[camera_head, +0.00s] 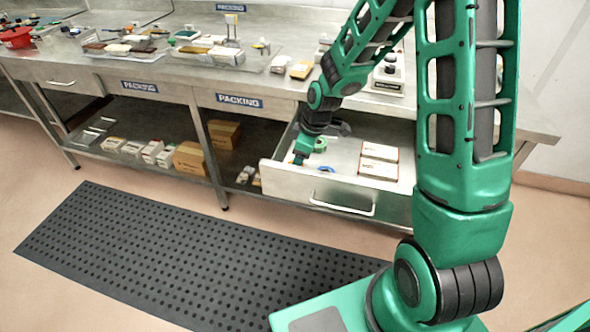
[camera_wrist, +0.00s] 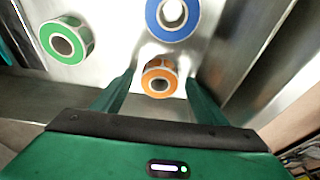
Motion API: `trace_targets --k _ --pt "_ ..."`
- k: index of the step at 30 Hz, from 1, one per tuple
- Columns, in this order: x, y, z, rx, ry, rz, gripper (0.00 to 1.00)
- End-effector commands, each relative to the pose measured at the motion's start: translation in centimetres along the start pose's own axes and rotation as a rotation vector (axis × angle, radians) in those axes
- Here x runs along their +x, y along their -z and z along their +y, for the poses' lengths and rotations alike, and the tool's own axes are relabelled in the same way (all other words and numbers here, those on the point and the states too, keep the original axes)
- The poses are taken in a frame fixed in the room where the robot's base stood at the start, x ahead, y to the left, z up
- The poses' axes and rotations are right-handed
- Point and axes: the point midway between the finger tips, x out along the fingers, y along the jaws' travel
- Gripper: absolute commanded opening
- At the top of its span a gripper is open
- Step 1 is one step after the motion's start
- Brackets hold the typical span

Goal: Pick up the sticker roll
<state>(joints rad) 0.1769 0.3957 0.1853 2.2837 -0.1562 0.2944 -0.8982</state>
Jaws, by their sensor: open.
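Three sticker rolls lie in the open drawer (camera_head: 279,179). In the wrist view an orange roll (camera_wrist: 148,74) sits between the fingers of my gripper (camera_wrist: 160,88), which is open. A blue roll (camera_wrist: 157,31) lies just beyond it, and a green roll (camera_wrist: 81,33) lies at upper left. In the head view my gripper (camera_head: 298,158) reaches down into the drawer's left part. The blue roll (camera_head: 326,169) shows beside it, and the green roll (camera_head: 320,145) shows partly behind the arm. The orange roll is mostly hidden there by my gripper.
White boxes (camera_head: 379,151) lie in the drawer's right part. The drawer wall runs close to my gripper. The steel bench (camera_head: 285,85) above holds trays, a scale (camera_head: 388,75) and small items. Cartons (camera_head: 190,158) stand on the lower shelf. A dark mat (camera_head: 180,250) covers the floor.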

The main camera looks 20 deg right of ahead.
Motion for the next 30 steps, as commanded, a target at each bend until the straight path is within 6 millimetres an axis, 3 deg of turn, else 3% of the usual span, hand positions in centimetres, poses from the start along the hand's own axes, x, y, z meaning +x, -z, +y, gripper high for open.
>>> trace_targets --k 4,9,23,30 --pt "0.0 0.0 0.0 0.0 0.0 0.0 0.64" --pt "0.0 0.0 0.0 0.0 0.0 0.0 0.23" --pt "-0.7 0.2 0.1 0.0 -0.002 0.001 0.22" --pt "-4.0 1.2 0.2 0.0 -0.007 0.003 0.22"
